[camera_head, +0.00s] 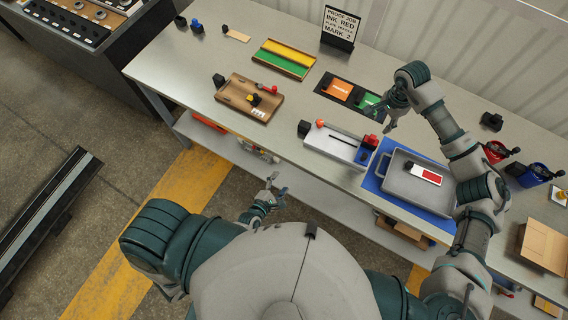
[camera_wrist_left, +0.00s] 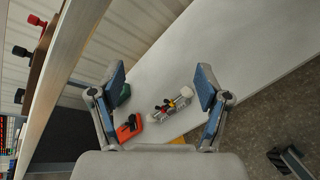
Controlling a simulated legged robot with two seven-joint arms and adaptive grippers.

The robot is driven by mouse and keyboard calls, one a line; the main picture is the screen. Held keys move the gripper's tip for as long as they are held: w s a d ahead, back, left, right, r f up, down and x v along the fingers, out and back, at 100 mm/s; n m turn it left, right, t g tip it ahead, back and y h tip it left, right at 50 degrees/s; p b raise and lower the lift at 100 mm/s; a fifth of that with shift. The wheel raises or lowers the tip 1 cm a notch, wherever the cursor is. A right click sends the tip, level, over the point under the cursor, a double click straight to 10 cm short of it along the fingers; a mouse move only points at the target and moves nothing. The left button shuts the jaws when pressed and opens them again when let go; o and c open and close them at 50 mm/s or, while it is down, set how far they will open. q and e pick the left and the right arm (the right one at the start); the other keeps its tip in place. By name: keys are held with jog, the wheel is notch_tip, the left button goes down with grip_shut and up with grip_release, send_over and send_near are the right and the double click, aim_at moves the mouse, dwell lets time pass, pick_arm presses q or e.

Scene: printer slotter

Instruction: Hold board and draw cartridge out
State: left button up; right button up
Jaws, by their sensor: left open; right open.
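A brown wooden board (camera_head: 232,101) lies on the bench, with a red-handled piece (camera_head: 268,89) and a yellow and black piece (camera_head: 254,99) on it. Right of it is a white slotted board (camera_head: 334,153) with a black block, an orange knob (camera_head: 320,124) and a red block (camera_head: 370,141). I cannot tell which piece is the cartridge. My left gripper (camera_head: 272,187) is open and empty, off the bench's front edge; its fingers show apart in the left wrist view (camera_wrist_left: 163,88). My right gripper (camera_head: 379,116) is open above the bench, near the green block (camera_head: 369,103).
A grey tray (camera_head: 402,188) on a blue mat holds a red and white card (camera_head: 425,174). A yellow and green tray (camera_head: 284,59) and a sign (camera_head: 340,26) stand behind. Red and blue cups (camera_head: 534,174) are at right. A lower shelf runs under the bench.

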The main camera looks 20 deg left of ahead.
aim_at(303, 128)
pick_arm(q)
notch_tip(303, 128, up, 13)
jog(key=w+n+t, duration=0.3)
jog(key=n+t, duration=0.1)
jog(key=n, duration=0.7)
jog(key=shift+y, duration=0.3)
jog(key=w+d, duration=0.1)
jog(key=w, duration=0.4)
jog(key=w+d, duration=0.1)
jog(key=w, duration=0.5)
jog(key=w+d, duration=0.1)
jog(key=w, duration=0.5)
jog(key=shift+r, duration=0.3)
grip_shut()
